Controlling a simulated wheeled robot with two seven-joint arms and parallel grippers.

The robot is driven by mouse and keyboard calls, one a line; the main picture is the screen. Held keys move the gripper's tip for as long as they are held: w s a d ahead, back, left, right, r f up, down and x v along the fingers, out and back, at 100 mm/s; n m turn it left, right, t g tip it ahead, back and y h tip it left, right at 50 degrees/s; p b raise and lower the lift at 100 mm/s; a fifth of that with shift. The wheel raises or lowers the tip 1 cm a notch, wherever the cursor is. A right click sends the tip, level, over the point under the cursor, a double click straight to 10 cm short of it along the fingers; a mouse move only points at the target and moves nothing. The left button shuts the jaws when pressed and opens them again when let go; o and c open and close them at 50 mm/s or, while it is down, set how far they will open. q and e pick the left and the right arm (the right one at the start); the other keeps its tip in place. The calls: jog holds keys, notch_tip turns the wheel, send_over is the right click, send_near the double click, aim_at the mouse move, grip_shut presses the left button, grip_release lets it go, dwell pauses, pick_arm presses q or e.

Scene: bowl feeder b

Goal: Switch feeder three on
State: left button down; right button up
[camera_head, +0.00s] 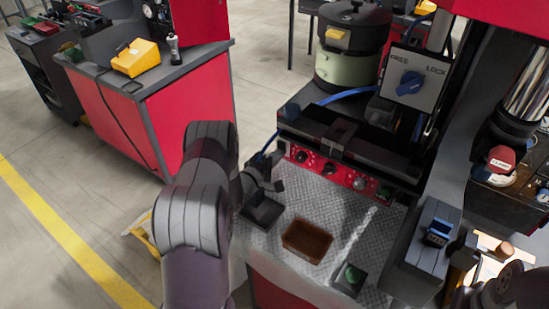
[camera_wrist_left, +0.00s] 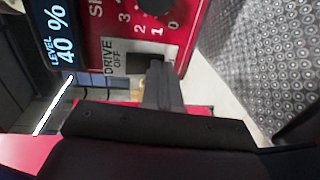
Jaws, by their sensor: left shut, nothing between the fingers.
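The feeder's red control panel (camera_head: 335,172) with knobs runs along the front of the dark machine in the head view. In the left wrist view the red panel (camera_wrist_left: 190,20) fills the top, turned on its side. It shows a lit display (camera_wrist_left: 60,40) reading level 40 %, a black dial (camera_wrist_left: 155,5) with numbers, and a black switch (camera_wrist_left: 146,62) beside the words DRIVE OFF. My left gripper (camera_wrist_left: 158,72) is shut and empty, its tips at the switch; I cannot tell whether they touch. No feeder number is readable. My right gripper is not in view.
A brown tray (camera_head: 307,241) and a green button box (camera_head: 350,279) sit on the patterned metal bench top. A FREE/LOCK sign with a blue knob (camera_head: 410,82) stands behind. A red cabinet (camera_head: 150,110) is at the left, with open floor before it.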

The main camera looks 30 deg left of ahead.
pick_arm(q)
jog(key=s+a+r+b, duration=0.1)
jog(key=s, duration=1.1)
jog(key=shift+s+r+b, duration=0.25)
jog(key=shift+s+b, duration=0.05)
jog(key=shift+b, duration=0.1)
jog(key=shift+w, duration=0.1)
jog(key=d+r+m+g+y, duration=0.1)
jog(key=d+m+g+y, duration=0.1)
jog(key=d+m+g, duration=0.7)
jog(key=s+d+r+m+g, duration=0.2)
jog(key=s+d+m+g, duration=0.1)
jog(key=s, duration=0.4)
jog(key=s+d+r+m+g, duration=0.1)
jog(key=s+d+m+g, duration=0.2)
jog(key=s+d+m, duration=0.2)
jog(key=s, duration=0.3)
jog(key=shift+s+d+r+h, duration=0.2)
jog(key=shift+d+r+h, duration=0.2)
jog(key=shift+s, duration=0.1)
